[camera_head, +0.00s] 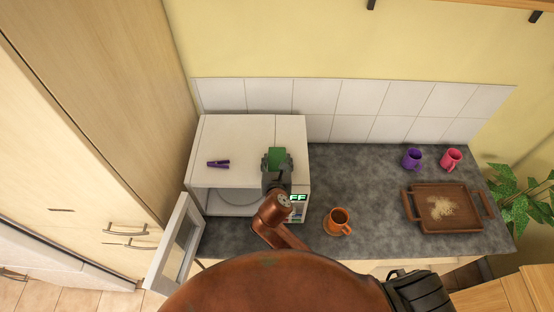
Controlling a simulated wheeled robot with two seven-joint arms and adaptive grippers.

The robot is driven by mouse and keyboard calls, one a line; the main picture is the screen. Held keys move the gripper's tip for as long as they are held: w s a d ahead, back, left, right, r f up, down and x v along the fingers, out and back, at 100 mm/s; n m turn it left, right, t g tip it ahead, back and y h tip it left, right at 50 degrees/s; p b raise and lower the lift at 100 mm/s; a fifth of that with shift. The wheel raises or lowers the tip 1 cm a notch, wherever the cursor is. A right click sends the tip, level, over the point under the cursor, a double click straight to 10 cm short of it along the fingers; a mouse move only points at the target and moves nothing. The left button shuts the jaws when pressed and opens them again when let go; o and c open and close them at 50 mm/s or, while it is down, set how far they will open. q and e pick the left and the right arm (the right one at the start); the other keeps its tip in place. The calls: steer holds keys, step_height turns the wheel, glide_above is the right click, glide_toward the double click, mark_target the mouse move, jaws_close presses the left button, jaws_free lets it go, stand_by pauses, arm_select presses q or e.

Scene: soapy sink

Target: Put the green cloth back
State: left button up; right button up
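The green cloth (277,158) shows as a small folded green piece at the top right of the white microwave (237,140). My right gripper (277,163) is over the microwave's front right part, with a finger on each side of the cloth, and looks shut on it. I cannot tell whether the cloth touches the microwave's top or is held just above it. My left gripper is not in view.
The microwave door (178,243) stands open at the left. A purple clip (218,164) lies on the microwave top. An orange mug (338,222), a brown tray (421,209) with pale crumbs, a purple mug (411,159) and a pink mug (451,160) stand on the counter.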

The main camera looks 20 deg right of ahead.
steer(key=shift+o, duration=1.3)
steer(key=shift+s+r, duration=0.1)
steer(key=shift+r, duration=0.05)
steer(key=b+v, duration=0.2)
steer(key=v, duration=0.8)
steer(key=shift+s+a, duration=0.1)
steer(key=shift+s, duration=0.05)
steer(key=shift+v, duration=0.8)
